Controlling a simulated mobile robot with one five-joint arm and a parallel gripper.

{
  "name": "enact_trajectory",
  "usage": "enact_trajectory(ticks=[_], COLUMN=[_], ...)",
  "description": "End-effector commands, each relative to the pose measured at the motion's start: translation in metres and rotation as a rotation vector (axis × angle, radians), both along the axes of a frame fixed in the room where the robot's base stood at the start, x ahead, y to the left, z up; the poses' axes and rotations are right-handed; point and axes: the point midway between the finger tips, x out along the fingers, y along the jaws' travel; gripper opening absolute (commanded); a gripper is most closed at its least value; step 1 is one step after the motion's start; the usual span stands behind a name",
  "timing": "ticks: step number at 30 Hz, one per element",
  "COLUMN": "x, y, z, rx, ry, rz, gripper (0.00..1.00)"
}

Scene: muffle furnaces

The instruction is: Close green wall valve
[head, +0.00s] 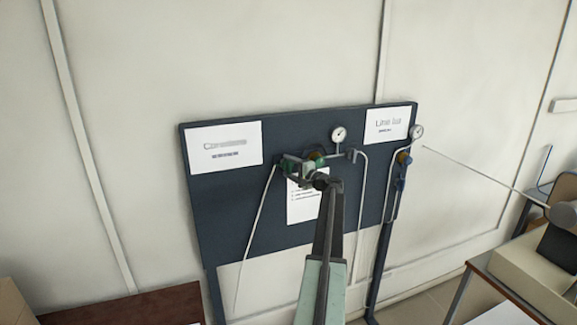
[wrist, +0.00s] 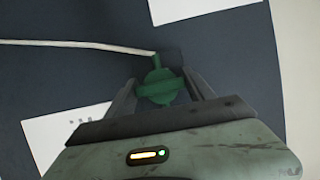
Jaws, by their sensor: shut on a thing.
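The green wall valve (wrist: 158,82) sits between my gripper's fingers in the wrist view, with its handle held by them. In the head view the green valve (head: 288,167) shows at the left of the fittings on the dark wall panel, partly hidden by my gripper (head: 303,171). My gripper (wrist: 160,92) is shut on the valve. Whether the handle lies along or across the pipe cannot be told.
The dark panel (head: 225,195) carries white signs (head: 223,147), a gauge (head: 339,134) and a second gauge (head: 417,131) above a blue valve (head: 399,184). A thin white tube (head: 257,220) hangs from the green valve. Tables stand at lower left and right.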

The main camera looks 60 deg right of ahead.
Motion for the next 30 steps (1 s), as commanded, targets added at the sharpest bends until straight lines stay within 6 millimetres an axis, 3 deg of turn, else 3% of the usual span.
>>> enact_trajectory(ticks=[16, 17, 19, 30], x=[-0.0002, -0.0002, -0.0003, -0.0030], y=[0.0003, 0.0003, 0.0003, 0.0009], z=[-0.0010, -0.0011, -0.0010, -0.0006], rx=[-0.023, -0.023, -0.022, -0.021], ry=[0.018, 0.018, 0.018, 0.016], rz=[0.000, 0.000, 0.000, -0.001], gripper=[0.21, 0.65, 0.84, 0.84])
